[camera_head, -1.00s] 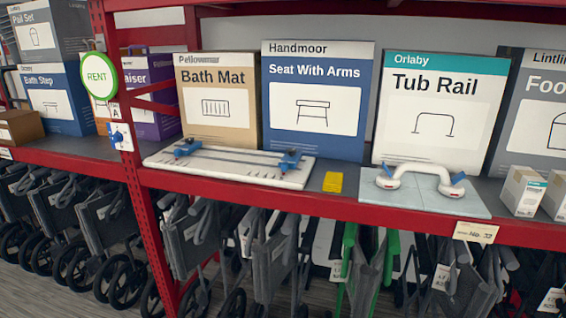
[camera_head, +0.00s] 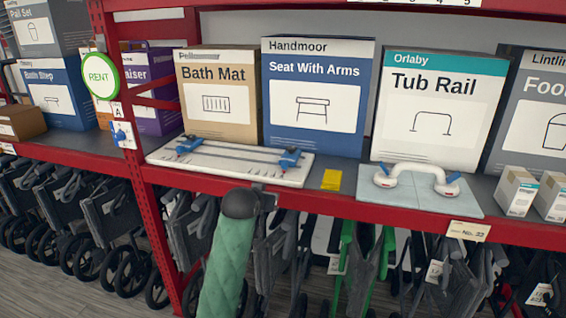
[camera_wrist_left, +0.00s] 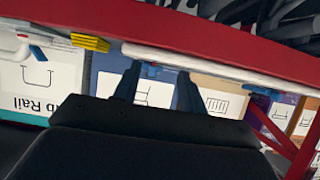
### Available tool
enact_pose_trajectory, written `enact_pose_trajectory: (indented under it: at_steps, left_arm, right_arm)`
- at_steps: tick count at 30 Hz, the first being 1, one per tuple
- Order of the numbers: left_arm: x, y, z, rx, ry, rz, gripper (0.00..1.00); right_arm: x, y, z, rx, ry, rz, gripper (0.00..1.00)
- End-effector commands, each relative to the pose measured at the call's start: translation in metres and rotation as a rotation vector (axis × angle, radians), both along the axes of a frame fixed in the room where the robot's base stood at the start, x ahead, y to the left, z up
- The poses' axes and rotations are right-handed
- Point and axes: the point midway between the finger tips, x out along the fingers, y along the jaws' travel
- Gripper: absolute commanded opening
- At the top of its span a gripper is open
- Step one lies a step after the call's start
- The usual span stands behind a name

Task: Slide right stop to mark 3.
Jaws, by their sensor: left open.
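The white board (camera_head: 228,166) lies on the shelf with grooves along it and two blue stops. The right stop (camera_head: 290,159) sits near the board's right end, the left stop (camera_head: 189,144) near its left end. The numbers of any marks are too small to read. My left gripper (camera_head: 264,194) is in front of the shelf edge, below and left of the right stop, apart from it. In the left wrist view, which is upside down, its two fingers (camera_wrist_left: 157,84) are spread, with a blue part of the right stop (camera_wrist_left: 150,71) beyond them. My right gripper is out of view.
A yellow block (camera_head: 331,180) lies right of the board. A white tub rail (camera_head: 416,173) stands on a pale tile further right. Large boxes, such as Seat With Arms (camera_head: 318,62), stand behind.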

Motion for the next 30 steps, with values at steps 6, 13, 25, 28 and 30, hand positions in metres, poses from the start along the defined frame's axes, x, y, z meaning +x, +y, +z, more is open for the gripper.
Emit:
enact_pose_trajectory:
  at_steps: [6, 13, 25, 28, 30]
  left_arm:
    - [0.052, -0.015, 0.003, -0.03, -0.103, -0.004, 0.42]
    - [0.087, -0.024, -0.02, -0.064, -0.214, -0.003, 0.42]
    - [0.102, -0.027, 0.009, -0.124, -0.445, -0.003, 0.42]
    - [0.106, -0.028, 0.012, -0.127, -0.455, -0.003, 0.42]
    - [0.112, -0.029, 0.013, -0.126, -0.454, -0.003, 0.42]
  right_arm:
    - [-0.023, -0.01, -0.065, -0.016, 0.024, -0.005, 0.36]
    - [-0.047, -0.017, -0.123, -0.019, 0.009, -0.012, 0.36]
    - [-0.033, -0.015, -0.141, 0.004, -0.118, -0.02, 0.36]
    - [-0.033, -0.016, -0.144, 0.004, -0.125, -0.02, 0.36]
    - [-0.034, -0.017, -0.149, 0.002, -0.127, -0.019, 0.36]
